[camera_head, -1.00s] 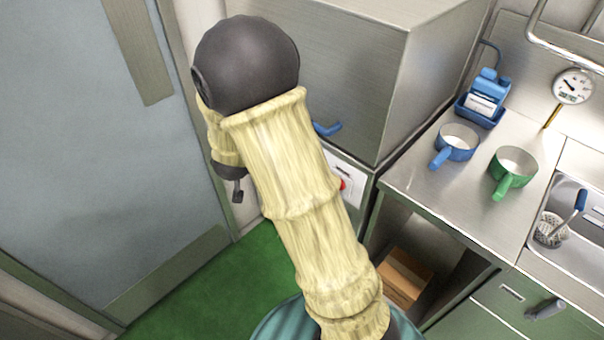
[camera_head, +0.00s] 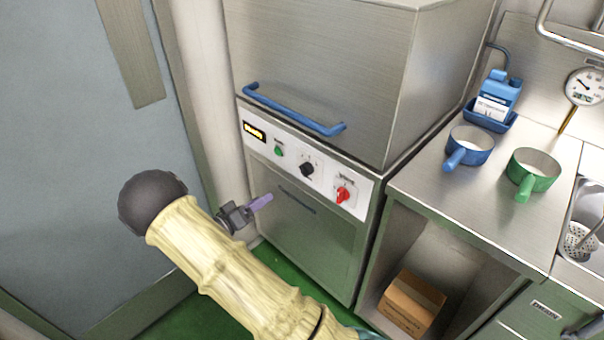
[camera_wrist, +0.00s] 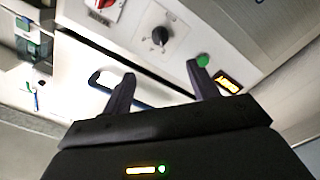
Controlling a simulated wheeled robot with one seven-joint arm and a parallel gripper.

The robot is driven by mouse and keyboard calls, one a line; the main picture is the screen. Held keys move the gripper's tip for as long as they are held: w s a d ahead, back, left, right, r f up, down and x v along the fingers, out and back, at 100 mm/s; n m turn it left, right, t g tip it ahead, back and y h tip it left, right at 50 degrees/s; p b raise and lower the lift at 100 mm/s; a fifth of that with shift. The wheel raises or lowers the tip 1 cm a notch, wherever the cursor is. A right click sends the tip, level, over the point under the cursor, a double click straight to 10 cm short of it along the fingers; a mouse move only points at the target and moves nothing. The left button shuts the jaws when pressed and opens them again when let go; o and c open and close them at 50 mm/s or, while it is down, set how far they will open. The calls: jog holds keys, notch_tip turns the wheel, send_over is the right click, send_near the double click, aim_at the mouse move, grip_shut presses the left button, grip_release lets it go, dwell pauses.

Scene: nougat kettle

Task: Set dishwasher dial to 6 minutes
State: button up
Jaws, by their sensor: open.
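The dishwasher (camera_head: 320,75) is a steel box with a white control panel. On the panel, a black dial (camera_head: 307,169) with markings around it sits between a green button (camera_head: 279,150) and a red dial (camera_head: 343,194). The wrist view shows the black dial (camera_wrist: 160,36), the red dial (camera_wrist: 105,3) and the green button (camera_wrist: 203,60) as well. The dial markings are too small to read. My gripper (camera_head: 264,202) is open and empty, in front of the lower door and below the panel. In the wrist view its fingers (camera_wrist: 161,78) point toward the panel, apart from the black dial.
A blue handle bar (camera_head: 295,110) sticks out above the panel. A lit display (camera_head: 254,132) is at the panel's left end. A steel counter (camera_head: 430,195) with blue and green pans stands at right, a cardboard box (camera_head: 412,303) beneath it. A grey door is at left.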

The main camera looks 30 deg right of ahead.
aim_at(302, 172)
jog(key=b+x, duration=0.1)
jog(key=x, duration=1.6)
jog(key=shift+w+d+f, duration=0.1)
jog(key=shift+d, duration=0.15)
jog(key=c, duration=1)
